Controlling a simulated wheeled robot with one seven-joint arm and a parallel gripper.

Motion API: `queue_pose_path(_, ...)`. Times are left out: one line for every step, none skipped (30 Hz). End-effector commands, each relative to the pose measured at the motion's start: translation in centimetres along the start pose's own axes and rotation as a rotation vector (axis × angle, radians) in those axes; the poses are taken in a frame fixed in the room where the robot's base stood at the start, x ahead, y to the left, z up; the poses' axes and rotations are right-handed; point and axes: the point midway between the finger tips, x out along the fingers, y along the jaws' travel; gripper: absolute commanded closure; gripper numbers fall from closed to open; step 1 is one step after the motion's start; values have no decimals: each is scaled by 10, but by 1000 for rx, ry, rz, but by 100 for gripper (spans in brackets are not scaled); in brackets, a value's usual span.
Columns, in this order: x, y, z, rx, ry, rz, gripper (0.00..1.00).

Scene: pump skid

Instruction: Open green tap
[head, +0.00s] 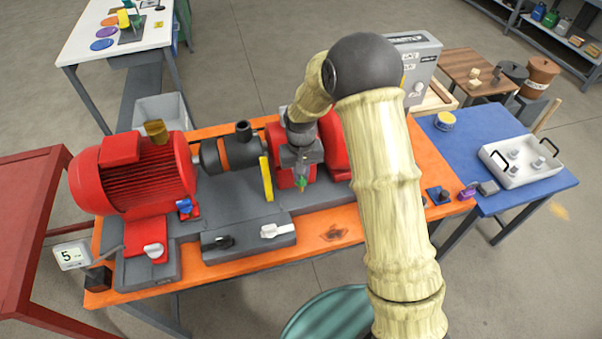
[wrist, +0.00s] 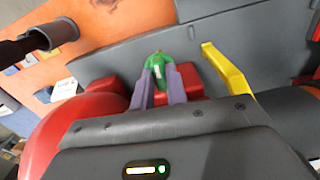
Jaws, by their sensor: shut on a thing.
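The green tap (wrist: 157,63) is in the wrist view at the top middle, with its handle between my fingers. It also shows as a small green spot in the head view (head: 302,183), just below my gripper. My gripper (wrist: 162,80) has two purple-grey fingers shut on the green tap. In the head view my gripper (head: 301,172) hangs down in front of the red pump body (head: 334,145). The tap's base is mostly hidden by the fingers, and how far the tap is turned cannot be told.
A yellow lever (head: 266,178) stands just left of my gripper and shows right of it in the wrist view. A blue tap (head: 185,207), white handles (head: 277,230) and a red motor (head: 134,172) are further left. The orange table's front strip is mostly clear.

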Motion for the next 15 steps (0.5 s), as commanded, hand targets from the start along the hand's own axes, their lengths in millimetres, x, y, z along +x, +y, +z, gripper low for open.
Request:
queue_pose_path(0,0,-1,-21,3,-1,100)
queue_pose_path(0,0,-1,-32,3,-1,100)
queue_pose_path(0,0,-1,-46,3,-1,100)
queue_pose_path(-1,0,-1,-55,3,0,100)
queue_pose_path(-1,0,-1,-62,3,0,100)
queue_pose_path(-1,0,-1,-69,3,0,100)
queue_pose_path(-1,0,-1,-73,3,0,100)
queue_pose_path(-1,0,-1,-77,3,0,100)
queue_pose_path(-1,0,-1,-80,3,0,100)
queue_pose_path(-1,0,-1,-82,3,0,100)
queue_pose_path(-1,0,-1,-83,3,0,100)
queue_pose_path(-1,0,-1,-84,3,0,100)
queue_pose_path(-1,0,-1,-84,3,0,100)
queue_pose_path(-1,0,-1,-84,4,0,100)
queue_pose_path(-1,0,-1,-84,4,0,100)
